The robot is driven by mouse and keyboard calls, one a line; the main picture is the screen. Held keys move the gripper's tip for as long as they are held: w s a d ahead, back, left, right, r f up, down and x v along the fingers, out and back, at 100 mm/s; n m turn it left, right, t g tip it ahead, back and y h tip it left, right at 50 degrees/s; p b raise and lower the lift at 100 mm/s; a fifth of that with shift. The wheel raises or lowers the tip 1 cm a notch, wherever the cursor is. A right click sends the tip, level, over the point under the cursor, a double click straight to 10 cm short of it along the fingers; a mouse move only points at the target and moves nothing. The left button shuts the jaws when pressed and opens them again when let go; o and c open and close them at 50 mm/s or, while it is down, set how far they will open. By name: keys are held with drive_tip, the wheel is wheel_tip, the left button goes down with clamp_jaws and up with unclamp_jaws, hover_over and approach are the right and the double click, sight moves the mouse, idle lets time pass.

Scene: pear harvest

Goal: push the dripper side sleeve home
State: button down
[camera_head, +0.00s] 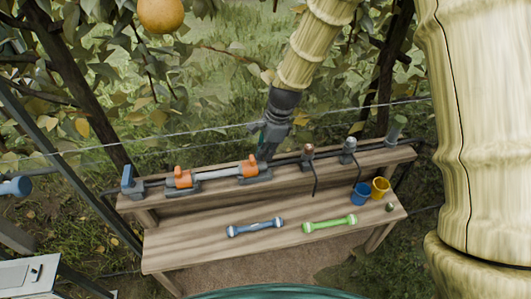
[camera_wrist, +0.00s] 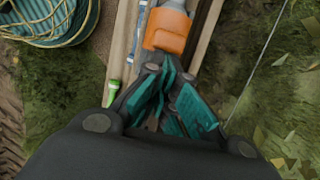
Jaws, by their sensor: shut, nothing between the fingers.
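On the bench's rear shelf a grey pipe (camera_head: 213,174) runs between two orange sleeves. The right orange sleeve (camera_head: 250,168) is on the side of the upright fittings with thin black tubes; the left orange sleeve (camera_head: 181,178) is further along. My gripper (camera_head: 266,152) points down just right of the right sleeve. In the wrist view my gripper (camera_wrist: 170,85) is shut and empty, its teal-padded fingers close to an orange sleeve (camera_wrist: 167,32). Whether they touch it, and how the sleeve sits on its fitting, I cannot tell.
Upright fittings (camera_head: 348,148) stand right of my gripper. A blue tool (camera_head: 255,227), a green tool (camera_head: 330,224), a blue cup (camera_head: 361,193) and a yellow cup (camera_head: 381,187) are on the lower bench (camera_head: 200,252). A wire (camera_head: 190,132) crosses behind; a pear (camera_head: 160,14) hangs above.

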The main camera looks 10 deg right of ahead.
drive_tip(key=v, duration=1.1)
drive_tip(key=shift+r, duration=0.4)
